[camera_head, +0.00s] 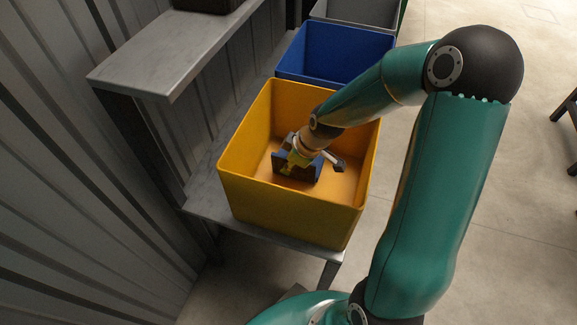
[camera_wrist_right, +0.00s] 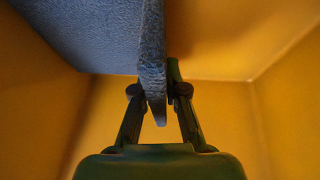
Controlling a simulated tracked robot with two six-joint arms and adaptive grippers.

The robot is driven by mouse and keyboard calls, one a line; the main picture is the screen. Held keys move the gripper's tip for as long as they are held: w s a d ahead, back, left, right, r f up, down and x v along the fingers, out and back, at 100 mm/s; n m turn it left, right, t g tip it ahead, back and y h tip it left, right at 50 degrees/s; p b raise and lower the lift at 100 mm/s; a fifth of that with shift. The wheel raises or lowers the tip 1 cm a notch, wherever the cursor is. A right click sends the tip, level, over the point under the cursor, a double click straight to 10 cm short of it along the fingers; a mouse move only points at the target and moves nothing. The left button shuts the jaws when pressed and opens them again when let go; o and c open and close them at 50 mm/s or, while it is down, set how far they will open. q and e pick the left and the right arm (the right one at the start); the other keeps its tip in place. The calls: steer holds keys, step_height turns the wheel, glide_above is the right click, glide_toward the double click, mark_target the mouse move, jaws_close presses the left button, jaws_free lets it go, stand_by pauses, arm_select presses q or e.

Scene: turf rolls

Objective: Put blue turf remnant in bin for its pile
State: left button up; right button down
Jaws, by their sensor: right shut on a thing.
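The blue turf remnant (camera_head: 301,170) is a dark blue piece inside the yellow bin (camera_head: 290,217). My right gripper (camera_head: 296,155) reaches down into this bin and is shut on the remnant. In the right wrist view the blue remnant (camera_wrist_right: 98,30) shows a fuzzy flat face and a thin edge, and the right gripper (camera_wrist_right: 153,92) pinches that edge between its fingers. Yellow walls surround it there. I cannot tell whether the remnant touches the bin floor. My left gripper is not in view.
A blue bin (camera_head: 335,45) stands behind the yellow one, with a grey bin (camera_head: 357,10) beyond it. The bins stand on a metal bench (camera_head: 206,190) along a corrugated wall. A metal shelf (camera_head: 168,53) juts out at upper left. Floor at right is mostly clear.

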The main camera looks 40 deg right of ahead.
steer(key=shift+f, duration=0.15)
steer(key=c, duration=1.2)
jaws_free()
steer(key=p+v, duration=0.2)
steer(key=v, duration=1)
steer(key=shift+p, duration=0.4)
steer(key=shift+r, duration=0.2)
